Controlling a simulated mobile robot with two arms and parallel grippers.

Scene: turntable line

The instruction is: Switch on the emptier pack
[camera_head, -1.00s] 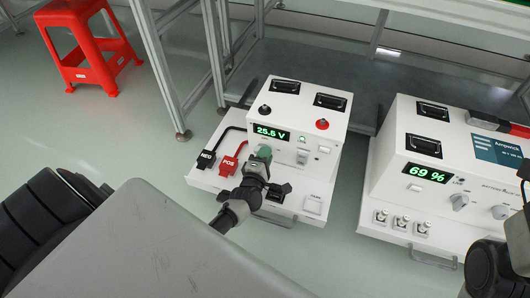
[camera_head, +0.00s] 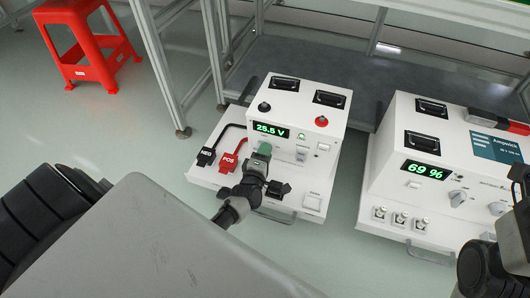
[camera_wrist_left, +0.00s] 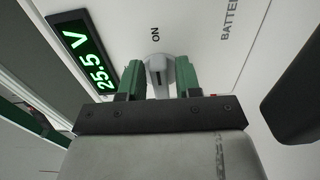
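The left pack (camera_head: 297,112) is a white box whose green display (camera_head: 271,130) reads 25.5 V. My left gripper (camera_head: 263,150) is in front of the left pack's panel, with green fingertips. In the left wrist view, the gripper (camera_wrist_left: 158,80) is open, and a grey rotary knob (camera_wrist_left: 158,72) marked ON shows between the fingertips; contact cannot be told.
A black NEG connector (camera_head: 206,156) and a red POS connector (camera_head: 228,162) lie on the left pack's ledge. A red stool (camera_head: 85,45) stands at the back left. A metal frame with a grey shelf (camera_head: 330,75) is behind the packs. A floor gap separates the packs.

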